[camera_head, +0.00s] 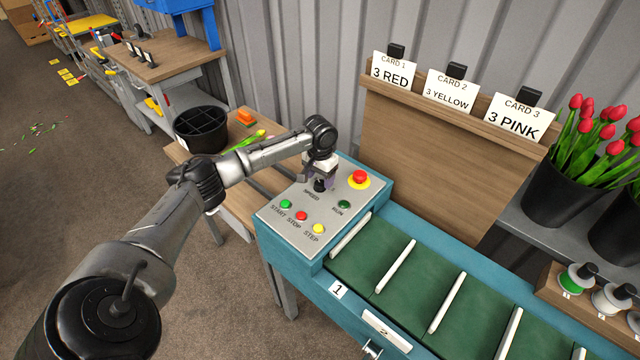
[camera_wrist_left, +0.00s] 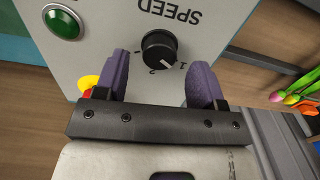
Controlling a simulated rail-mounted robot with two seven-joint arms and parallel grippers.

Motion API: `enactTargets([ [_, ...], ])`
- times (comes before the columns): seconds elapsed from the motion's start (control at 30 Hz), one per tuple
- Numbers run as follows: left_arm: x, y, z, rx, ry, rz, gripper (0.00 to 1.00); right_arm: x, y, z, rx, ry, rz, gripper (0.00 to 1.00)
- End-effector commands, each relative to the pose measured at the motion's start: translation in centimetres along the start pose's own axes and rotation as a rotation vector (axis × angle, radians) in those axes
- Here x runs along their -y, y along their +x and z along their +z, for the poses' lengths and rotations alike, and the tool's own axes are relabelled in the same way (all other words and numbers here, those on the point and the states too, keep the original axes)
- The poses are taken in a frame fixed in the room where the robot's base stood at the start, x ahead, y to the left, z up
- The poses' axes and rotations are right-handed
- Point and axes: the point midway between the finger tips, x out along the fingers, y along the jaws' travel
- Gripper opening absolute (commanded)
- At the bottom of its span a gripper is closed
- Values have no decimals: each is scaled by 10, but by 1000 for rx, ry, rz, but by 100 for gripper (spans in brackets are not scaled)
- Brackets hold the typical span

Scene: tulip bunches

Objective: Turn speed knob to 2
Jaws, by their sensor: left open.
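The black speed knob (camera_head: 320,185) is on the grey top of the control box, by the word SPEED. In the left wrist view the knob (camera_wrist_left: 159,47) lies between and slightly beyond my open finger pads, with a gap on each side. Small marks 1 and 2 are printed by its near edge; its pointer seems to face near 1, but is hard to read. My left gripper (camera_head: 321,168) is just above the knob, open and empty; its purple fingers (camera_wrist_left: 160,70) show in the wrist view. My right gripper is not in view.
Around the knob are a red emergency button (camera_head: 359,178), a green RUN button (camera_head: 344,204), and START (camera_head: 285,204), STOP (camera_head: 301,216) and STEP (camera_head: 318,229) buttons. The green conveyor (camera_head: 410,270) runs off to the right. A wooden card board (camera_head: 420,150) stands behind.

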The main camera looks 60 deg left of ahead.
Motion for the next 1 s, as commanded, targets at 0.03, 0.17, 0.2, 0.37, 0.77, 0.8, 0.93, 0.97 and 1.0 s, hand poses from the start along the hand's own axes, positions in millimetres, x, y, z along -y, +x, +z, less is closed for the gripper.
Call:
enactTargets([
  [0.03, 0, 7, 0, 1, 0, 0, 63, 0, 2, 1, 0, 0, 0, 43],
  [0.17, 0, 17, 0, 2, 1, 0, 63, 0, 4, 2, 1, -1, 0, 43],
  [0.2, 0, 19, 0, 1, 1, 0, 63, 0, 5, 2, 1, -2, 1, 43],
  [0.37, 0, 23, 0, 0, 1, 0, 63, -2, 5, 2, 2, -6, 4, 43],
  [0.77, 0, 23, 0, 0, 1, 0, 50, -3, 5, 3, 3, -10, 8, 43],
  [0.8, 0, 23, 0, 0, 1, 0, 46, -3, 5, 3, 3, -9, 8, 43],
  [0.93, 0, 23, 0, 0, 1, 0, 34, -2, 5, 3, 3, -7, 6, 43],
  [0.97, 0, 23, 0, 0, 1, 0, 31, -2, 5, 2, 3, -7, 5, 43],
  [1.0, 0, 22, 0, 0, 1, 0, 27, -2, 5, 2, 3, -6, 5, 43],
])
